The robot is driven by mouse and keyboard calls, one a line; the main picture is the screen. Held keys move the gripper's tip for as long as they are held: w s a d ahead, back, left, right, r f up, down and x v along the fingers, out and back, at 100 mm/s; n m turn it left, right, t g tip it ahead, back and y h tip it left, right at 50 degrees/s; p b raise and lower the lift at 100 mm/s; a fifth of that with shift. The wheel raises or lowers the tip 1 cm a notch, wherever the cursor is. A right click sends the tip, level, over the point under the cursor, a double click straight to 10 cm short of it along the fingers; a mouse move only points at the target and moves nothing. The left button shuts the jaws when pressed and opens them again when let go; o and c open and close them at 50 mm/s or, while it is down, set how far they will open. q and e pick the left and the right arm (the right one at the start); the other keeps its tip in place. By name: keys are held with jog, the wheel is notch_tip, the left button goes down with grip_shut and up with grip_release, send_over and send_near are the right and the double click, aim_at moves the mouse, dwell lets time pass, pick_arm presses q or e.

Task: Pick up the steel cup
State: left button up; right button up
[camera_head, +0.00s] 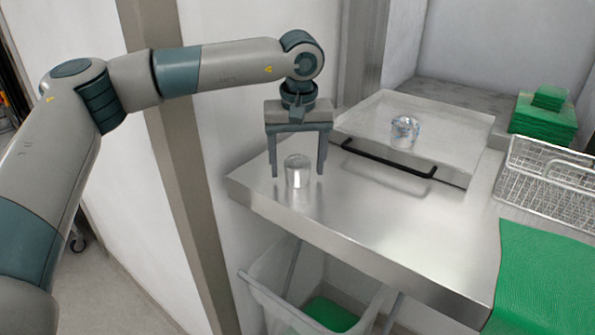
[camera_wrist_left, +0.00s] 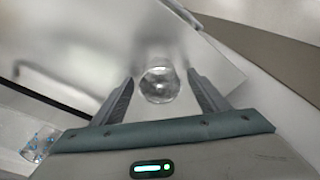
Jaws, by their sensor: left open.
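The steel cup (camera_head: 298,171) is a small shiny cylinder standing on the steel counter near its left end. My left gripper (camera_head: 298,174) is above it, pointing down and open. One finger is on each side of the cup in the head view, with a gap to each. In the left wrist view the cup (camera_wrist_left: 159,82) lies between and just beyond the fingertips of the gripper (camera_wrist_left: 163,83). I cannot tell whether the fingertips reach down to the cup's height. My right gripper is not in view.
A second, blue-patterned cup (camera_head: 404,131) stands on a raised steel panel with a black handle (camera_head: 388,160) behind. A wire basket (camera_head: 548,180), a green cloth (camera_head: 543,275) and stacked green cloths (camera_head: 543,115) are at right. A clear bin (camera_head: 262,292) stands below the counter.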

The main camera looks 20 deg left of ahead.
pick_arm(q)
jog(key=c, duration=1.1)
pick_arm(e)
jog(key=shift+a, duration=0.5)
pick_arm(q)
jog(key=shift+r, duration=0.2)
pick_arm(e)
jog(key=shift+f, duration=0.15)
